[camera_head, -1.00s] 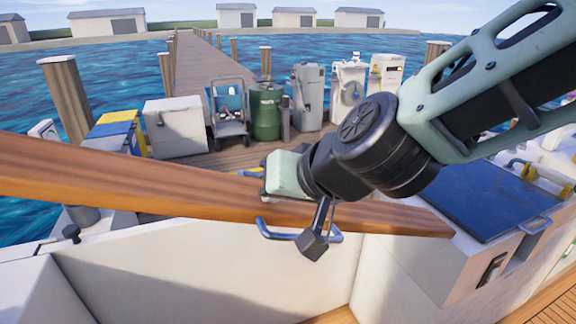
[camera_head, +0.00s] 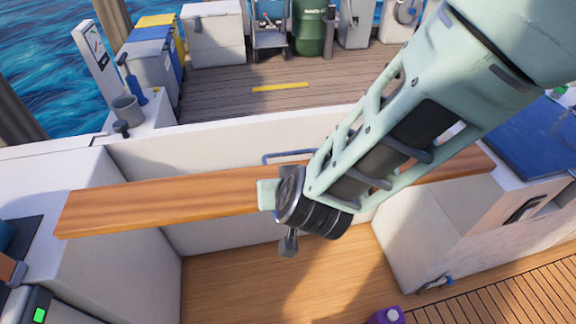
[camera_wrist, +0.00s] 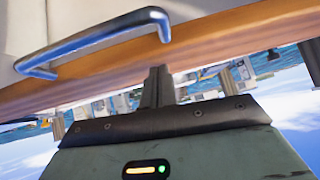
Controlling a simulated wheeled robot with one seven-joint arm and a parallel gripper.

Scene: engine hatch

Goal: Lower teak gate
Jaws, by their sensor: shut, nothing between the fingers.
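The teak gate appears as a long orange-brown plank (camera_head: 160,203) spanning the opening between two white side blocks in the head view. My arm covers part of its right half. A blue-grey metal bar handle (camera_head: 290,155) shows just beyond the plank against white.
White side blocks (camera_head: 75,175) flank the opening. A blue-topped hatch (camera_head: 530,140) is at right. The wooden floor (camera_head: 260,285) below the plank is mostly clear, with a purple item (camera_head: 385,316) at the bottom. Bins and a green barrel (camera_head: 313,28) stand on the dock beyond.

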